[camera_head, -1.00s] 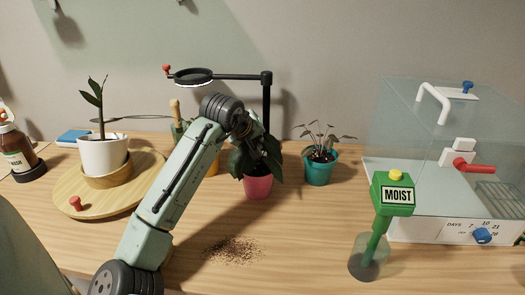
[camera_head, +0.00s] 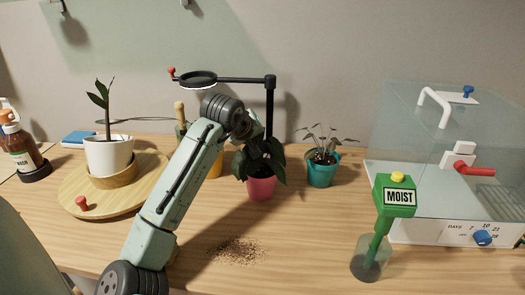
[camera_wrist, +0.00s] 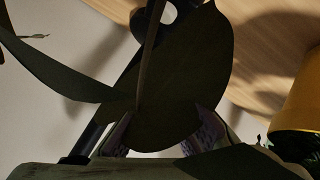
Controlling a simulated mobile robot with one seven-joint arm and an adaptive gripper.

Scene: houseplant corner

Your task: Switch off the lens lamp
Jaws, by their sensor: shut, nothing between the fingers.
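The lens lamp (camera_head: 197,79) is a black ring on a horizontal arm from a black post at the back. The ring's underside glows white, and a small red knob (camera_head: 171,71) sits at its left end. My arm rises in front of the post, with its elbow just below the ring. My gripper (camera_wrist: 165,135) is shut and empty in the wrist view. A large dark leaf (camera_wrist: 180,75) covers most of its fingers. In the head view the gripper is hidden behind my arm and the leaves of the pink-potted plant (camera_head: 261,187).
A teal-potted plant (camera_head: 322,170) stands right of the pink pot. A white-potted plant stands on a round wooden turntable (camera_head: 140,200) at left. A green moisture meter (camera_head: 396,196) and a clear case (camera_head: 440,150) stand at right. Spilled soil (camera_head: 237,250) lies in front.

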